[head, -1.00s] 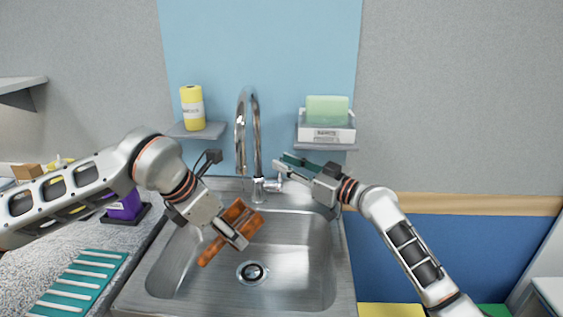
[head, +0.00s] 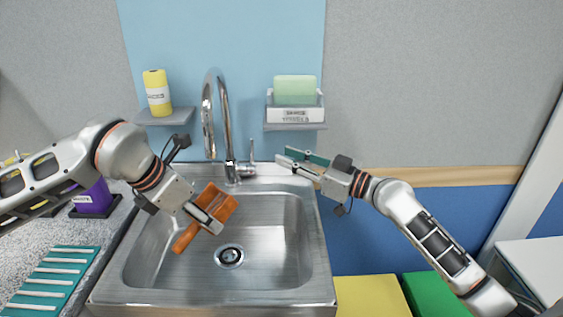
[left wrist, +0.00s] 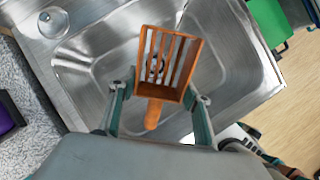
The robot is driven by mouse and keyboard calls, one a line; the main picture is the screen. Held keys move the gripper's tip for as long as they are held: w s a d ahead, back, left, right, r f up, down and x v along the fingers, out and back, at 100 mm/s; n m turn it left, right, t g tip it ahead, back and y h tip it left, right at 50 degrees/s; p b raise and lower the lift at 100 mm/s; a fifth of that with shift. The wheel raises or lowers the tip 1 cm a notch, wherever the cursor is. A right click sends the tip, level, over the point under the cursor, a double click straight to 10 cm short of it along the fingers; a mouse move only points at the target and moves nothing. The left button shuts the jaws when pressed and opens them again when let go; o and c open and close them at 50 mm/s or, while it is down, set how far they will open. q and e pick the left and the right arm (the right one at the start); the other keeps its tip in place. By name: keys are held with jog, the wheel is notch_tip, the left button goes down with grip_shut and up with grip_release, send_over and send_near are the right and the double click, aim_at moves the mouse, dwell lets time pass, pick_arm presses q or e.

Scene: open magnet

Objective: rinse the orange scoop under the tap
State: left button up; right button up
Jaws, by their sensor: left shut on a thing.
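The orange scoop (head: 212,202) has a slotted head and is held tilted above the sink basin (head: 280,235). My left gripper (head: 207,218) is shut on it; in the left wrist view the scoop (left wrist: 168,58) sits between the two fingers, its slotted head facing the camera. The chrome tap (head: 226,115) arches up behind the basin, its spout above and behind the scoop. I see no clear water stream. The tap's lever (head: 251,152) points up. My right gripper (head: 287,156) is open and empty, a little right of the lever, not touching it.
Wall shelves behind hold a yellow bottle (head: 157,92) and a green sponge (head: 295,90) in a white holder. A purple container (head: 93,198) and a teal ribbed mat (head: 55,280) are on the left counter. Yellow (head: 372,295) and green (head: 432,294) blocks lie low at right.

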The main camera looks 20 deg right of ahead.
jog(key=shift+r, duration=0.1)
dwell(0.7)
jog(key=shift+r, duration=0.3)
